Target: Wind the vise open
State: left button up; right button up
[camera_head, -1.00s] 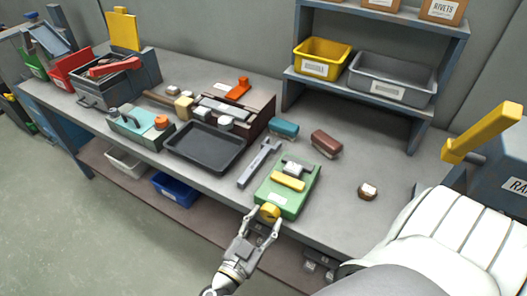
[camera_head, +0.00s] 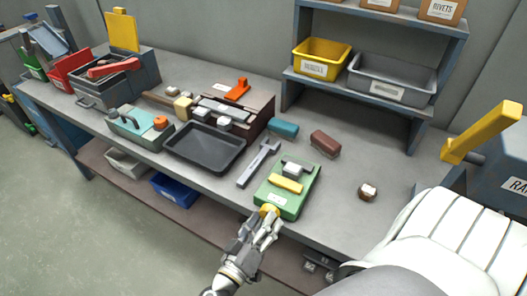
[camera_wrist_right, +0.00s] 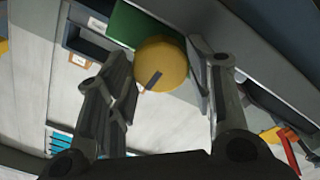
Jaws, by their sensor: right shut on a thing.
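The green vise (camera_head: 288,190) sits at the front edge of the workbench, with a yellow jaw piece and a small light block on top. Its round yellow knob (camera_head: 269,209) faces the front. My right gripper (camera_head: 267,222) is shut on the knob, its fingers on either side of it. In the right wrist view the yellow knob (camera_wrist_right: 162,63), with a dark mark on its face, lies between the fingers of the gripper (camera_wrist_right: 160,85), and part of the green vise (camera_wrist_right: 128,24) shows behind it. My left gripper is not in view.
A grey wrench (camera_head: 259,164) lies left of the vise, beside a black tray (camera_head: 205,165).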

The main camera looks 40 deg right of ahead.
jog(key=shift+r+n+p, duration=0.2)
jog(key=shift+n+p, duration=3.85)
jog(key=shift+n, duration=5.45)
jog(key=o, duration=1)
jog(key=shift+f, duration=0.1)
jog(key=shift+r, duration=5.05)
